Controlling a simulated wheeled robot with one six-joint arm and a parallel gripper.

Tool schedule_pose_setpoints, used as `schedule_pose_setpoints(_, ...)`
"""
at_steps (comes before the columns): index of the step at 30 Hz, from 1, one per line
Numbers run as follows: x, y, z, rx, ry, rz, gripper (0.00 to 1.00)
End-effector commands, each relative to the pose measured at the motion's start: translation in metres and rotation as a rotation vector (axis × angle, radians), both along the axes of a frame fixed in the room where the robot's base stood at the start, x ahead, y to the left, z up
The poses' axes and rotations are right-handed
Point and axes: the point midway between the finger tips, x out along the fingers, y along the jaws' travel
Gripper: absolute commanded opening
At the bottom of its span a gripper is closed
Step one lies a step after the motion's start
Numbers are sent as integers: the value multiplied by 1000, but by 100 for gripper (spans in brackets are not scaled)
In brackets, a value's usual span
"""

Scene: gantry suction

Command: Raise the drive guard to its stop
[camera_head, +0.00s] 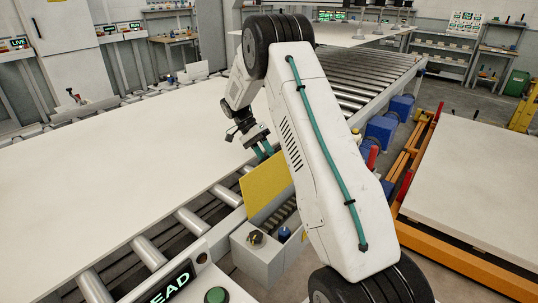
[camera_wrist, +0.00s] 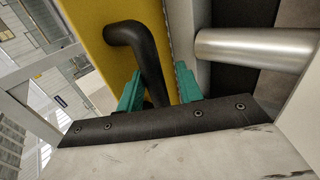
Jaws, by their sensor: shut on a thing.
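The drive guard (camera_head: 265,188) is a yellow panel at the middle of the head view. It stands tilted up above an open grey housing (camera_head: 262,258), with dark chain-like parts visible inside. In the wrist view the yellow guard (camera_wrist: 92,25) fills the upper left and carries a bent black handle (camera_wrist: 128,34). My gripper (camera_head: 262,152) is at the guard's upper edge in the head view. In the wrist view its green fingers (camera_wrist: 158,90) are on both sides of the handle, shut on it. The handle's lower end is hidden behind the gripper's dark edge.
A large pale board (camera_head: 100,145) lies on the roller conveyor (camera_head: 150,253) left of the guard. My arm covers the area right of the housing. Beyond it are blue motors (camera_head: 381,130) and an orange frame (camera_head: 455,248) bearing another board. A green button (camera_head: 215,295) is at the bottom.

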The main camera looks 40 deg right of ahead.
Motion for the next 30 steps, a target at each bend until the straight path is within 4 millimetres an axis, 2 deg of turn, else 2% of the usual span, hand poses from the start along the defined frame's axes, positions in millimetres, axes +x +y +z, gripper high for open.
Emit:
schedule_pose_setpoints(1,5,4,-7,5,-14,6,0)
schedule_pose_setpoints(12,7,6,-7,5,-17,8,0)
schedule_pose_setpoints(13,7,6,-7,5,-17,8,43)
schedule_pose_setpoints(30,5,-1,-3,2,-19,2,43)
